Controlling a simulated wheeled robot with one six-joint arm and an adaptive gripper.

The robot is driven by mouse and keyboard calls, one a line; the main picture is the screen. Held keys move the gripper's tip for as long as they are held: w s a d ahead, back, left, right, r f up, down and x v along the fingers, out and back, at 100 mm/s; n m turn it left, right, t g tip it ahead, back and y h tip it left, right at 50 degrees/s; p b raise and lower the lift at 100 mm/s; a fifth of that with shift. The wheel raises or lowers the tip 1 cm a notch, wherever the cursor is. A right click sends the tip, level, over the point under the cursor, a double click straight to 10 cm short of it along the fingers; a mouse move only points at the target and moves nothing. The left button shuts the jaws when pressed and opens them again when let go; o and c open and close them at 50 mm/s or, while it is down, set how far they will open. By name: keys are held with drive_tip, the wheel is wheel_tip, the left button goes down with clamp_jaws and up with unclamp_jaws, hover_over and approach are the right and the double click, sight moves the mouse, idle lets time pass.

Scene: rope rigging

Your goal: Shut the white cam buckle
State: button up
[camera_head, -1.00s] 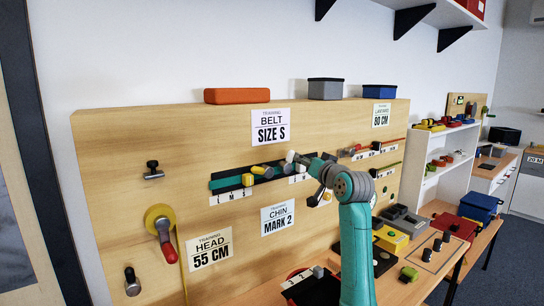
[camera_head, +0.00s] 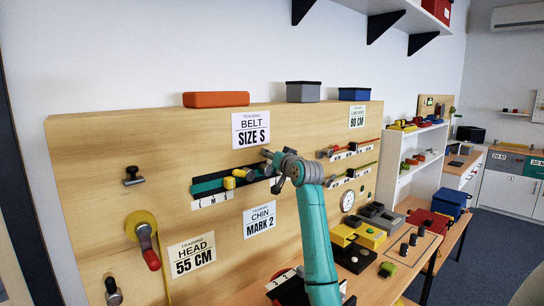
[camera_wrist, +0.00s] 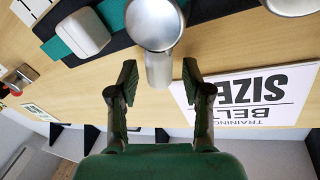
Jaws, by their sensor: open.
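In the wrist view, a white rounded block (camera_wrist: 82,32), which looks like part of the white cam buckle, sits on a teal and dark strap at upper left. Beside it a silvery round-headed post (camera_wrist: 155,25) stands out from the board, just beyond the gap between my fingertips. I cannot tell whether it is the buckle's lever. My gripper (camera_wrist: 157,80) is open, with nothing visibly held. In the head view my gripper (camera_head: 266,154) is at the board just below the belt sign, and it hides the white buckle there.
The belt sign (camera_head: 251,129) is close to my gripper. Yellow pieces (camera_head: 230,183) sit on the strap to the left. A hand crank with a red grip (camera_head: 151,259) is at lower left. More rails with pieces (camera_head: 350,150) lie right, and boxes (camera_head: 372,235) crowd the bench.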

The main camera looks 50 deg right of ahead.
drive_tip(key=shift+w+d, duration=0.1)
drive_tip(key=shift+w, duration=0.1)
clamp_jaws()
drive_tip(key=shift+s+d+f+m, duration=0.15)
drive_tip(key=shift+d+m, duration=0.2)
drive_tip(key=shift+m, duration=0.25)
drive_tip(key=m, duration=0.1)
drive_tip(key=d+f+m+g+y, duration=0.1)
drive_tip(key=m, duration=0.1)
drive_tip(key=shift+s+d, duration=0.1)
